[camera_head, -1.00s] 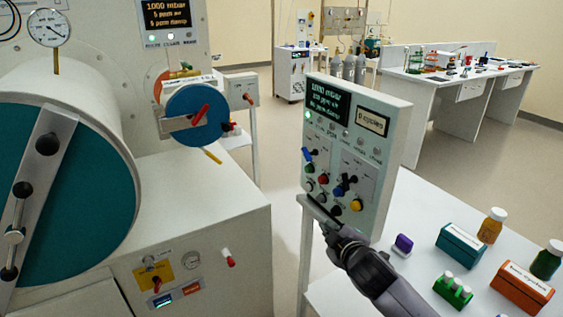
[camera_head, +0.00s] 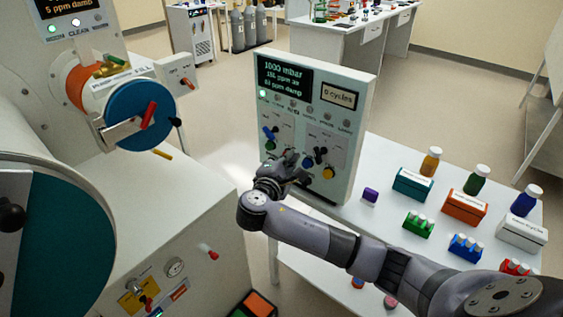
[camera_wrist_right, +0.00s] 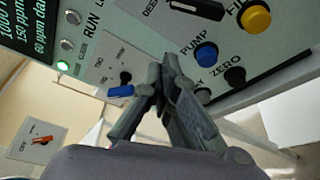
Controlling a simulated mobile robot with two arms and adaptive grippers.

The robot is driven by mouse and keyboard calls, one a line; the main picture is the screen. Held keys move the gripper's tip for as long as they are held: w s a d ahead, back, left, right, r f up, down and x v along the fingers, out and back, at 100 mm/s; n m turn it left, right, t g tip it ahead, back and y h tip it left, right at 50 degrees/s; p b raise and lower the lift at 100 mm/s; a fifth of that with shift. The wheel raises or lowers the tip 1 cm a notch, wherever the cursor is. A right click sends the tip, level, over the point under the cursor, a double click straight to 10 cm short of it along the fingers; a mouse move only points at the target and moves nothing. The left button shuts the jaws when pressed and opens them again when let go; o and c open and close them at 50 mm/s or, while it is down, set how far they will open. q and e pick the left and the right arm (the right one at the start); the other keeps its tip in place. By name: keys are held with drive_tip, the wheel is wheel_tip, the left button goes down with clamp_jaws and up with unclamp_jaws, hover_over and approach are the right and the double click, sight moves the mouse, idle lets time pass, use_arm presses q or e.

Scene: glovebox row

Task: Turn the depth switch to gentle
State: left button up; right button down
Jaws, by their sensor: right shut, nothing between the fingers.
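The upright control panel (camera_head: 352,110) stands on the white table, with a dark display and two groups of controls. The depth switch is a black lever (camera_head: 320,154) in the right-hand group. In the right wrist view its black lever (camera_wrist_right: 196,8) is at the top edge, beside a partly cut-off "DEEP" label. My right gripper (camera_head: 290,158) is shut and empty in front of the panel's lower part, hiding some controls. In the right wrist view its closed fingertips (camera_wrist_right: 166,68) point between the blue lever (camera_wrist_right: 121,90) and the blue PUMP button (camera_wrist_right: 206,54), apart from the depth lever. My left gripper is out of view.
The yellow FILL button (camera_wrist_right: 256,18) and black ZERO button (camera_wrist_right: 235,76) are close to the depth switch. Boxes, vial racks and bottles, including an orange box (camera_head: 464,207), stand right of the panel. The glovebox (camera_head: 165,215) is at left, across a gap.

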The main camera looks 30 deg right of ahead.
sight(318, 155)
use_arm(q)
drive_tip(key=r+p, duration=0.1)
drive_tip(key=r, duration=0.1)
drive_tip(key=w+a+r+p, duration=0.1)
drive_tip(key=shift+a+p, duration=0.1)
drive_tip(key=shift+p, duration=0.25)
use_arm(e)
drive_tip(key=shift+m, duration=0.4)
drive_tip(key=d, duration=0.1)
drive_tip(key=s+d+r, duration=0.1)
drive_tip(key=s+d, duration=0.1)
drive_tip(key=shift+d+r, duration=0.3)
drive_tip(key=shift+d, duration=0.15)
